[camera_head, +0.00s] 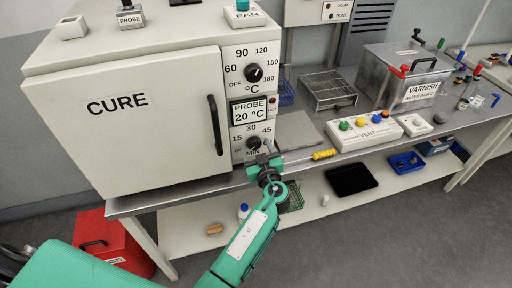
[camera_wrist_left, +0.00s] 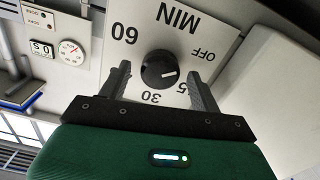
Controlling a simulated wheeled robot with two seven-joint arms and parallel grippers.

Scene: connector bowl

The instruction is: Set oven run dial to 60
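The run dial (camera_head: 253,143) is the black lower knob on the oven front, above the word MIN. In the left wrist view the knob (camera_wrist_left: 156,72) shows upside down among OFF, 30 and 60, with one number partly hidden by a finger. Contact cannot be told. My right gripper is not in view.
The white oven (camera_head: 130,120) has a closed CURE door with a black handle (camera_head: 215,125). A °C dial (camera_head: 254,73) and a display reading 20 °C (camera_head: 249,112) sit above the run dial. A yellow-handled tool (camera_head: 323,155) lies on the bench near my gripper.

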